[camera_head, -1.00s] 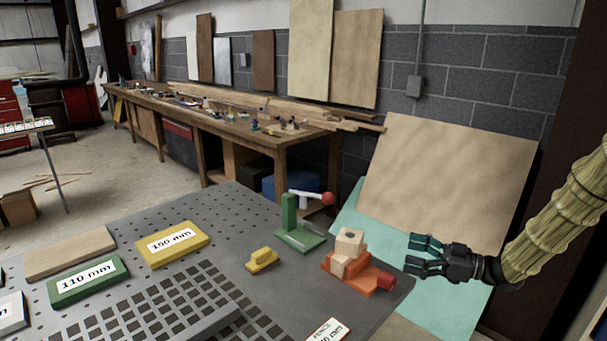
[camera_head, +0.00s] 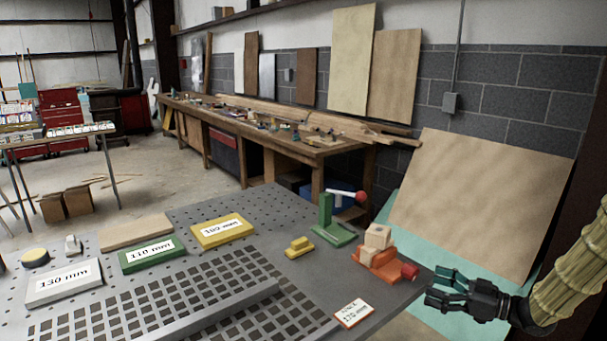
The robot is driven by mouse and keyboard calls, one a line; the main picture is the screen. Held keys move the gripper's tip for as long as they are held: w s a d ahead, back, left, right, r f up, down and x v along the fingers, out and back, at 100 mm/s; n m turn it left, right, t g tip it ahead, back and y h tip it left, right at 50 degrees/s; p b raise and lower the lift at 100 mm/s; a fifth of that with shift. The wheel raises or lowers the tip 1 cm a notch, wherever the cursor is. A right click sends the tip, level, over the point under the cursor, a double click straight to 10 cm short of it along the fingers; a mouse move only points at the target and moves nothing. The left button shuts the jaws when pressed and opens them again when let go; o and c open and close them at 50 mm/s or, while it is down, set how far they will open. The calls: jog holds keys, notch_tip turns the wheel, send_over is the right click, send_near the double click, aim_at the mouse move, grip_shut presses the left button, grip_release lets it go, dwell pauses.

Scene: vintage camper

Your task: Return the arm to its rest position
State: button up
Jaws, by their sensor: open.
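My gripper (camera_head: 446,291) is at the lower right, at the end of my ribbed yellow arm. Its dark fingers point left and are spread apart, with nothing between them. It is just beyond the right edge of the grey perforated table (camera_head: 262,207). The nearest thing on the table is an orange vise (camera_head: 382,266) with a red knob and pale wooden blocks (camera_head: 377,237) on it. A small gap shows between the fingers and the table edge. Most of my arm is cut off by the right picture edge.
A green toggle clamp (camera_head: 326,215) with a red ball and a yellow piece (camera_head: 299,246) stand near the vise. Labelled green (camera_head: 150,264), yellow (camera_head: 221,240) and white (camera_head: 62,290) blocks lie left. A large board (camera_head: 480,200) leans against the wall behind my gripper.

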jog(key=s+a+f+m+h, duration=0.3)
jog(key=s+f, duration=0.1)
jog(key=f, duration=0.4)
jog(key=s+a+f+m+g+h, duration=0.1)
jog(key=s+a+f+m+h, duration=0.15)
jog(key=f, duration=0.65)
jog(key=s+a+f+m+h, duration=0.25)
jog(key=s+f, duration=0.25)
jog(key=f, duration=0.3)
jog(key=s+a+f+m+g+h, duration=0.1)
jog(key=s+f, duration=0.3)
jog(key=s, duration=0.6)
jog(key=s+a+f+m+g+h, duration=0.1)
jog(key=s+f+g+h, duration=0.2)
jog(key=s, duration=0.7)
jog(key=s+a+f+g+h, duration=0.1)
jog(key=s+f+g, duration=0.3)
jog(key=s, duration=0.6)
jog(key=shift+f+m+h, duration=0.35)
jog(key=shift+m+h, duration=0.05)
jog(key=shift+h, duration=0.2)
jog(key=shift+s, duration=0.1)
